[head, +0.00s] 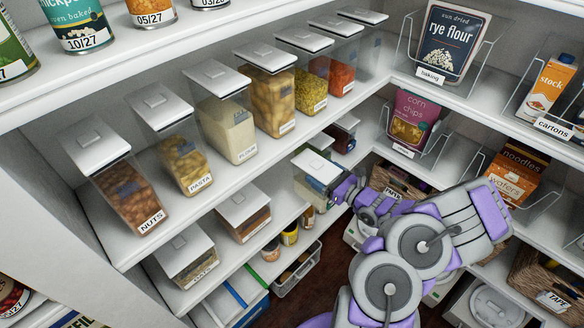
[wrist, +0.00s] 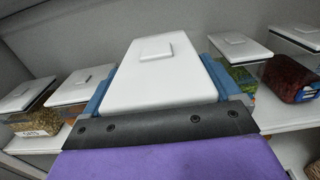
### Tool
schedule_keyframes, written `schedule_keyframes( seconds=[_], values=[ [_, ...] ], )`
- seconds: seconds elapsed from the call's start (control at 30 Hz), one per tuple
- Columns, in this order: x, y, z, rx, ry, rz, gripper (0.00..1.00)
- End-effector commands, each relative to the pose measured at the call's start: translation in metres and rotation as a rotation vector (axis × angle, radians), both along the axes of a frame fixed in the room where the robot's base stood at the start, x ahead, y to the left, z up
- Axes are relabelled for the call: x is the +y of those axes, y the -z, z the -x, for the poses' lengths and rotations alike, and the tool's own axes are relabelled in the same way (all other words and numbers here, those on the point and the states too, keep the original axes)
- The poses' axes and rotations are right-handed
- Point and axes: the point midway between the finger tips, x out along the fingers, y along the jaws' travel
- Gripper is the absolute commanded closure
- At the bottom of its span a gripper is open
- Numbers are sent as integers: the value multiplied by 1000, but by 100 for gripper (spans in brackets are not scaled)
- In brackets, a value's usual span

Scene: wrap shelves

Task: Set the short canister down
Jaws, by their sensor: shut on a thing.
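My gripper (head: 338,189) is shut on a short canister (head: 318,166) with a white lid, at the lower canister shelf (head: 274,228). In the wrist view, the canister's white lid (wrist: 163,75) fills the middle, with the blue fingers of my gripper (wrist: 160,88) along its two sides. The canister looks about level. My gripper hides much of its body, and I cannot tell whether its base touches the shelf.
Short canisters stand to the left (head: 245,208) on the same shelf, and others (head: 345,123) stand behind. A bare stretch lies left of the held canister. Tall canisters (head: 227,115) line the shelf above. Jars (head: 290,234) and a wire-fronted bin (head: 297,270) sit below.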

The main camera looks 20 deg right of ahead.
Motion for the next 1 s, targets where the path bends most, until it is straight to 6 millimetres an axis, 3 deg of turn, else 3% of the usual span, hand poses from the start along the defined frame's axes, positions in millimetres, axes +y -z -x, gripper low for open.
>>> schedule_keyframes(
  seconds=[0.1,0.5,0.87,1.0],
  values=[
    [12,-1,-23,-4,-7,2,95],
    [21,5,-99,-2,-3,-13,95],
    [43,1,-140,-5,-1,-6,95],
    [41,14,-139,-3,2,-9,95]
  ],
)
